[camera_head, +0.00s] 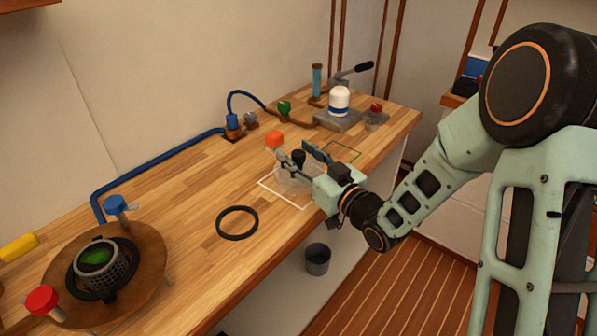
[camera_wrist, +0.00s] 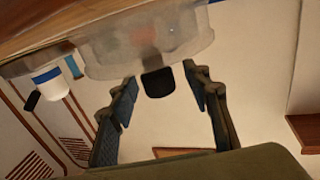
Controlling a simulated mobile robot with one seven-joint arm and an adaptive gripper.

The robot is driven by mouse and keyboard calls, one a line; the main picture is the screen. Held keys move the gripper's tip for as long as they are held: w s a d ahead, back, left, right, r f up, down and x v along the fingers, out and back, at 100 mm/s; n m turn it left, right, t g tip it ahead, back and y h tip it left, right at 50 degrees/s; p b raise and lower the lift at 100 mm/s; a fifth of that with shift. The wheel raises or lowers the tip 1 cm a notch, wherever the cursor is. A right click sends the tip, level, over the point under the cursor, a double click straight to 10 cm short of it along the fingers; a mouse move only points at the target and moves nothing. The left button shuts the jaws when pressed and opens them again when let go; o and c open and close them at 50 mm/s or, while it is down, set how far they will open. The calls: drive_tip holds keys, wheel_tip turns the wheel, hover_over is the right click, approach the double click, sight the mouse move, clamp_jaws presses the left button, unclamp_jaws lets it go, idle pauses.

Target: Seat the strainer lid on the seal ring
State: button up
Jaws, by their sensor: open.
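The strainer lid is a clear disc (camera_head: 291,183) with a black knob (camera_head: 299,158); it lies inside a white outlined square on the bench. My gripper (camera_head: 294,150) is open at the lid, its fingers on either side of the knob. In the wrist view the knob (camera_wrist: 158,83) shows between the open fingertips (camera_wrist: 160,78), with a gap on each side, and the clear lid (camera_wrist: 150,45) lies beyond. A loose black ring (camera_head: 237,238), apparently the seal ring, lies flat and empty on the bench. The strainer housing (camera_head: 150,250) stands at left, with a mesh basket (camera_head: 118,268) holding something green.
Red (camera_head: 41,300) and blue (camera_head: 116,203) knobs stand beside the housing. A blue hose (camera_head: 160,152) runs along the wall. An orange-topped item (camera_head: 274,139) is just behind my gripper. A white bottle (camera_head: 339,101) stands farther back. Bare bench surrounds the loose ring.

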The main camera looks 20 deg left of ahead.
drive_tip(key=shift+a, duration=0.1)
drive_tip(key=shift+c, duration=0.3)
clamp_jaws()
drive_tip(key=shift+w+r, duration=0.1)
drive_tip(key=shift+r, duration=0.05)
